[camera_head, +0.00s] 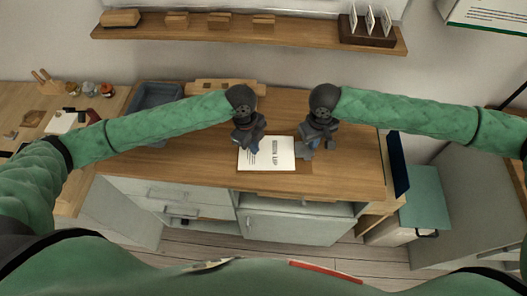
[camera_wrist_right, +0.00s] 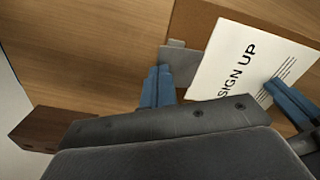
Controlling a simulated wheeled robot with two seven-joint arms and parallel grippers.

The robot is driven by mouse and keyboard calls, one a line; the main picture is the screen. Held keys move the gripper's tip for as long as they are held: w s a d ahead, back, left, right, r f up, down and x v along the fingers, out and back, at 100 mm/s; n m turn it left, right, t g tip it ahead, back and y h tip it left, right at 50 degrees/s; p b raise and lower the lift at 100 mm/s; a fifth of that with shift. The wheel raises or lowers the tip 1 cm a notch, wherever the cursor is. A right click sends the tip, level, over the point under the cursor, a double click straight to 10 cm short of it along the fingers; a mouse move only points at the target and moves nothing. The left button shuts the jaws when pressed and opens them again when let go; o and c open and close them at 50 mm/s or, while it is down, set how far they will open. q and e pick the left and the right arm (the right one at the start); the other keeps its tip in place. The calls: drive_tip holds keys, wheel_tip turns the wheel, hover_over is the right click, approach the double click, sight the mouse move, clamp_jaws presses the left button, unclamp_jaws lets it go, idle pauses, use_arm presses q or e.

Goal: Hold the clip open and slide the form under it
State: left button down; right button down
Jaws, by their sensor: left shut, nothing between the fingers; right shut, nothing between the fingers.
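The form (camera_head: 268,164), a white sheet headed "SIGN UP", lies on the counter between my grippers. It also shows in the right wrist view (camera_wrist_right: 225,85). A brown clipboard (camera_wrist_right: 200,20) lies partly beneath it. The grey clip (camera_wrist_right: 180,64) is at the form's heading edge; whether the edge is under it I cannot tell. My right gripper (camera_head: 307,150) is shut and empty, its blue fingertips (camera_wrist_right: 158,70) at the clip, apparently touching it. My left gripper (camera_head: 250,148) is shut and empty over the form's other end; its blue fingers (camera_wrist_right: 290,100) appear against the sheet.
A wooden counter (camera_head: 350,180) surrounds the form, clear in front and to the right. A dark blue-grey bin (camera_head: 155,97) stands at its back left. A wall shelf (camera_head: 240,36) runs above. A brown block (camera_wrist_right: 45,130) shows near my right gripper.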

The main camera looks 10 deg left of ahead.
sight(243, 153)
use_arm(q)
drive_tip(key=shift+s+a, duration=0.2)
drive_tip(key=shift+a, duration=1.6)
drive_tip(key=shift+s+a, duration=0.15)
drive_tip(key=shift+a, duration=1.65)
drive_tip(key=shift+f, duration=0.15)
idle(0.8)
drive_tip(key=shift+w+d, duration=0.15)
drive_tip(key=shift+d, duration=1.4)
idle(1.9)
